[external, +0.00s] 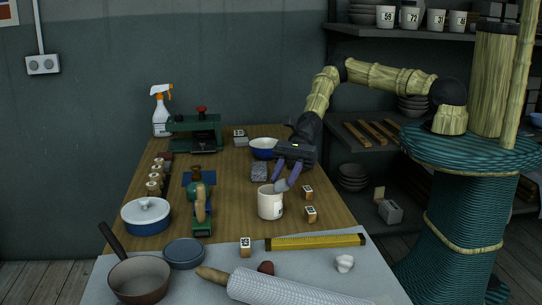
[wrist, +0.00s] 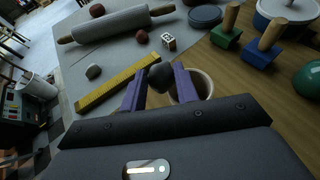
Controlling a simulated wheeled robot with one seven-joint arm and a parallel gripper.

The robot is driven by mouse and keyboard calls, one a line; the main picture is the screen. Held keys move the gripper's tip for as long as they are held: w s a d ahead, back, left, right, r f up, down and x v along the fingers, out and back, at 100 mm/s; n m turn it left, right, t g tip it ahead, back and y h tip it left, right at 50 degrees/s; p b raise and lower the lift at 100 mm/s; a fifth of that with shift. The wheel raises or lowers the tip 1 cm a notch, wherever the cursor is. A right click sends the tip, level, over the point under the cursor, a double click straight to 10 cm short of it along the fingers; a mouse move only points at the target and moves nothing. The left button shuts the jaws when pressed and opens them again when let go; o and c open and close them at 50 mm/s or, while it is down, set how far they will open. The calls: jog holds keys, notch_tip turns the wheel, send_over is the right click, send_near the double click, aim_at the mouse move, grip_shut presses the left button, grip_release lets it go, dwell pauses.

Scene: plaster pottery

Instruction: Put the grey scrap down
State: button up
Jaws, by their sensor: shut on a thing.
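The grey scrap (wrist: 160,77) is a dark, rounded lump between the purple fingertips of my gripper (wrist: 158,80) in the wrist view. In the external view my gripper (external: 286,182) points down beside the rim of a white mug (external: 269,204), and the scrap (external: 281,186) shows as a small grey patch at the fingertips. The mug also shows in the wrist view (wrist: 207,84), right of the scrap and partly behind a finger. The scrap is held above the table; its exact height cannot be told.
Numbered wooden blocks (external: 311,214) stand right of the mug. A yellow ruler (external: 315,241), a rolling pin (external: 285,288), a white lump (external: 345,263) and a pan (external: 139,279) lie on the grey mat (external: 220,278). A blue-rimmed bowl (external: 263,149) is behind. Bare mat shows around the white lump.

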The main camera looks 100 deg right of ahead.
jog(key=w+d+r+m+t+h+p, duration=0.1)
jog(key=d+m+t+h, duration=0.4)
jog(key=d, duration=0.9)
jog(key=shift+w+m+h+p, duration=0.2)
jog(key=shift+m+h+p, duration=0.35)
jog(key=shift+m, duration=0.45)
notch_tip(320, 180, down, 6)
jog(key=shift+f, duration=0.1)
notch_tip(320, 180, down, 4)
jog(key=shift+r, duration=0.1)
jog(key=o, duration=1)
jog(key=shift+s, duration=0.1)
